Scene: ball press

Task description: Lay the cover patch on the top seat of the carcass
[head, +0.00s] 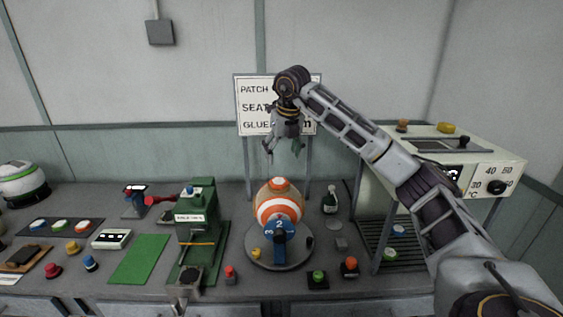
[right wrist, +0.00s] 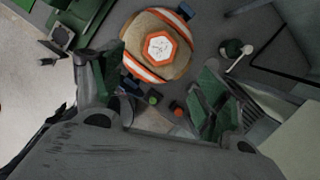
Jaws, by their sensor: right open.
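The carcass (head: 279,208), a ball with orange, white and tan bands, sits on a round grey base (head: 262,257) behind a blue part marked 2 (head: 280,240). In the right wrist view the ball (right wrist: 140,68) is seen from above. A white hexagonal piece with an orange rim (right wrist: 158,47) is on its top; I cannot tell whether it is the cover patch or the seat's own face. My right gripper (head: 283,149) is open and empty above the ball, clear of it. Its spread fingers (right wrist: 160,92) frame the ball's near side. My left gripper is out of view.
A green press (head: 197,222) stands left of the ball. A dark tray with round coloured pieces (head: 60,226) lies far left. A bottle (head: 330,200) and a heater box (head: 485,165) with a rack (head: 385,245) are right. A sign (head: 255,105) stands behind. Push buttons (head: 318,279) line the front.

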